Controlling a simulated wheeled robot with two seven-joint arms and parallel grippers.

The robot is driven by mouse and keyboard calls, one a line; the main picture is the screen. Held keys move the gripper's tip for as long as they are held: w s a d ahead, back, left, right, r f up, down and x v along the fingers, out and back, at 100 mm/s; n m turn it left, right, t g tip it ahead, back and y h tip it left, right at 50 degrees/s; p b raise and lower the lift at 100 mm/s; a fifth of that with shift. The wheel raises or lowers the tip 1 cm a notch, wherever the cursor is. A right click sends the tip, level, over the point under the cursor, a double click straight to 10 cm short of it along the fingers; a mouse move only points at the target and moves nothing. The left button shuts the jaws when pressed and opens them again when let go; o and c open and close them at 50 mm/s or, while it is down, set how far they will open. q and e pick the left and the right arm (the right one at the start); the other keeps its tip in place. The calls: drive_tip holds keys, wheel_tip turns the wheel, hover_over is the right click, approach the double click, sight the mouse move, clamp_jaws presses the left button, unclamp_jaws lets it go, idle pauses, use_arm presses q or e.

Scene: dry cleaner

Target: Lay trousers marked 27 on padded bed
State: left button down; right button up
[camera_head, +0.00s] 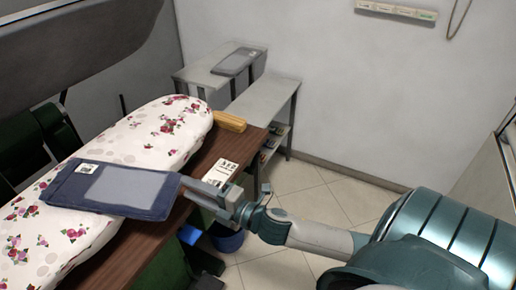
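The folded dark blue trousers (160,205) lie flat across the padded bed, with a grey panel on top and a small white tag (86,168) at their far left corner. The tag's number is too small to read. The padded bed (150,132) has a white cover with red flowers. The trousers' right end reaches past the bed's edge over the brown board. My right gripper (190,187) is at that end and appears shut on the trousers' edge; the fingertips are small and partly hidden. My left gripper is out of view.
A white printed card (221,173) and a yellow block (230,121) are on the brown board (198,157). A grey folded item (237,62) lies on a grey table at the back. A blue bin (226,238) stands below. Tiled floor is free to the right.

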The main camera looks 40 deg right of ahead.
drive_tip(key=d+f+m+g+h, duration=0.2)
drive_tip(key=d+f+m, duration=0.15)
drive_tip(key=f, duration=0.95)
drive_tip(key=d+f+m+g+h, duration=0.2)
drive_tip(key=d+f+m, duration=0.15)
drive_tip(key=f, duration=0.85)
drive_tip(key=s+d+f+m+g+h, duration=0.1)
drive_tip(key=s+f+m+g, duration=0.1)
drive_tip(key=s+f, duration=0.5)
drive_tip(key=s+d+f+m+g+h, duration=0.1)
drive_tip(key=s+d+f+m+g, duration=0.15)
drive_tip(key=f, duration=0.95)
drive_tip(key=s+a+f+m+g, duration=0.2)
drive_tip(key=s+f+m+g, duration=0.15)
drive_tip(key=s+f, duration=1.2)
drive_tip(key=s+a+f+m+g, duration=0.2)
drive_tip(key=s+a+f, duration=0.1)
drive_tip(key=s, duration=0.8)
drive_tip(key=s+a+f+m+g, duration=0.2)
drive_tip(key=s+a+f, duration=0.1)
drive_tip(key=s, duration=0.9)
drive_tip(key=shift+s+f+m, duration=0.15)
drive_tip(key=shift+s+m, duration=0.1)
drive_tip(key=shift+m, duration=0.05)
